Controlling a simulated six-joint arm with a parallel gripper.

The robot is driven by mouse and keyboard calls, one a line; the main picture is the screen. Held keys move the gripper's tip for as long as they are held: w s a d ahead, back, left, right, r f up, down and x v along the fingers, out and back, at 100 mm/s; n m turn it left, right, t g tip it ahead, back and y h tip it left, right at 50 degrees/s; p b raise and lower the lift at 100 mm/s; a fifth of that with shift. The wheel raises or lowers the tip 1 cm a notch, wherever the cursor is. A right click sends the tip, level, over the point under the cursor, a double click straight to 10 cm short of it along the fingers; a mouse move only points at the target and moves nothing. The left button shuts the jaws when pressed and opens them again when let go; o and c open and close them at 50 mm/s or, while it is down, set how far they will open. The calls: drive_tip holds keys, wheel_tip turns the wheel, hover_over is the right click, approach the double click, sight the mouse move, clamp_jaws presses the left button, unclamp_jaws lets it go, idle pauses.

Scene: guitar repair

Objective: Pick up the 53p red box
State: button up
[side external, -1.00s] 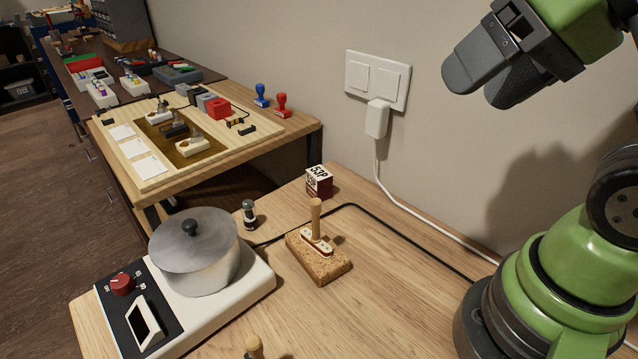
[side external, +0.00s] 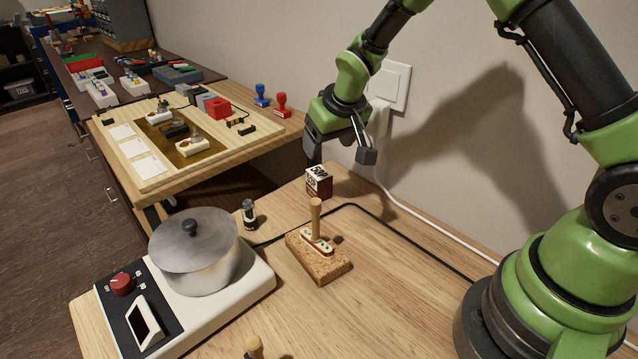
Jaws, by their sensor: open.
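The 53p box (side external: 319,183) is a small dark red cube with a pale top and lettering. It stands on the wooden table (side external: 400,270) near its back edge, by the wall. My gripper (side external: 340,160) is open and points down just above the box. One finger is at the box's left and the other is above and to its right. The fingers do not visibly hold the box, and whether one touches it cannot be told. The box's top is partly shaded.
A cork block with a wooden-handled tool (side external: 316,225) stands in front of the box. A small dark bottle (side external: 249,214) and a metal pot (side external: 194,252) on a hot plate are to the left. The front right table is clear.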

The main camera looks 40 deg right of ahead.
sight(320, 173)
drive_tip(key=x, duration=0.6)
drive_tip(key=shift+s+f, duration=0.15)
drive_tip(key=shift+f, duration=0.05)
drive_tip(key=x, duration=0.4)
drive_tip(key=shift+s+a+f, duration=0.15)
drive_tip(key=shift+s+a, duration=0.15)
drive_tip(key=shift+w+f, duration=0.25)
drive_tip(key=shift+f, duration=0.35)
drive_tip(key=shift+c, duration=0.4)
drive_tip(key=c, duration=1)
